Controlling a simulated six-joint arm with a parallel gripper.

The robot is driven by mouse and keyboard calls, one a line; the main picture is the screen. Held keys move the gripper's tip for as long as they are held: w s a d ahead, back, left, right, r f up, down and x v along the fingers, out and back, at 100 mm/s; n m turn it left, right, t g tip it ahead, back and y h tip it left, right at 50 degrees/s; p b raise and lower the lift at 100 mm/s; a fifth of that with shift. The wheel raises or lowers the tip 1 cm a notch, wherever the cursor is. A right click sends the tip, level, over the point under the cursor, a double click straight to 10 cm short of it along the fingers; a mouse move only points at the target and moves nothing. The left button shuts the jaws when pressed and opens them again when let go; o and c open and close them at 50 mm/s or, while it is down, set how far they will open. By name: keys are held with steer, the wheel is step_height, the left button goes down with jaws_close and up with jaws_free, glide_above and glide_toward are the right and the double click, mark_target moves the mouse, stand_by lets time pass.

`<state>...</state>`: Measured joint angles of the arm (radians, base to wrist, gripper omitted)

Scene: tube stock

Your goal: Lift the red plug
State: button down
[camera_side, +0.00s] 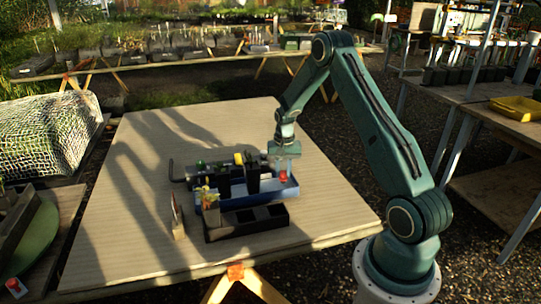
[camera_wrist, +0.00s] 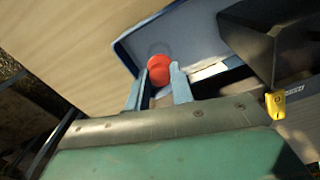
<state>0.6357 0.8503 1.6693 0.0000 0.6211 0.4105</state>
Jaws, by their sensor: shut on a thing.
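The red plug (camera_side: 283,176) is small and round-topped, and sits at the right end of the blue tray (camera_side: 290,190). In the wrist view the red plug (camera_wrist: 159,70) lies between my two blue fingers, with the blue tray (camera_wrist: 128,55) around and beyond it. My gripper (camera_side: 284,165) points down over that end of the tray and is shut on the red plug. It also shows in the wrist view (camera_wrist: 158,82). I cannot tell whether the plug touches the tray floor.
A black block with compartments (camera_side: 245,222) stands in front of the tray. A tall dark holder (camera_side: 253,180) rises close to my gripper's left; a dark box (camera_wrist: 262,40) and a yellow piece (camera_wrist: 275,105) show in the wrist view. The tabletop (camera_side: 335,205) is clear at right.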

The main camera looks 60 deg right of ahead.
mark_target(283, 172)
step_height(283, 172, up, 16)
stand_by(0.4)
steer(key=shift+f, duration=0.1)
stand_by(0.4)
